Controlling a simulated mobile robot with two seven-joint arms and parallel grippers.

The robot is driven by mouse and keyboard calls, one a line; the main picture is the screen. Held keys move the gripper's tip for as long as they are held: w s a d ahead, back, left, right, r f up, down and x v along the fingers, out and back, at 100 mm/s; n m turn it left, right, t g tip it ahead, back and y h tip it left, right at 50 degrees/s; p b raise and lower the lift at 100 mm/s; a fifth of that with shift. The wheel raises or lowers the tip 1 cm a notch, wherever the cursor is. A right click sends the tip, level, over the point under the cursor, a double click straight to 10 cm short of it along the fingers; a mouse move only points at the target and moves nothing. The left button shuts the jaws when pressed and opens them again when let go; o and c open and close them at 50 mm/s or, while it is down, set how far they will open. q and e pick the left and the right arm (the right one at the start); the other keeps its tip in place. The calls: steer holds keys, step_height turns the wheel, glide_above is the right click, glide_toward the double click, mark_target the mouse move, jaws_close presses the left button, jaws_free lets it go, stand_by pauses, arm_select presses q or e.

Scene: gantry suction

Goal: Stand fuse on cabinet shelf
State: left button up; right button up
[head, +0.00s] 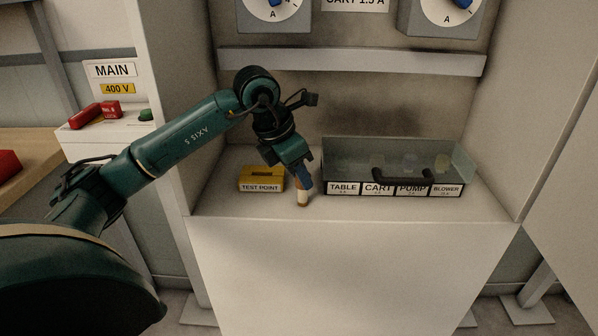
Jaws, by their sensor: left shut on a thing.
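The fuse (302,198) is a small pale cylinder with a brownish end. It stands about upright at the front of the white cabinet shelf (350,210). My left gripper (304,184) comes down from above and is shut on the fuse's upper part, which its fingers partly hide. The fuse's lower end is at or very near the shelf surface; I cannot tell whether it touches. My right gripper does not show.
Right of the fuse is a glass-sided tray (462,160) labelled TABLE, CART, PUMP and BLOWER, with a dark handle (402,176). Left is a yellow TEST POINT box (261,178). A grey rail (350,62) crosses above. Cabinet walls bound both sides.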

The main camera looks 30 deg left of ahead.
arm_select(q)
steer(key=o, duration=1)
steer(key=shift+f, duration=0.1)
steer(key=shift+c, duration=0.2)
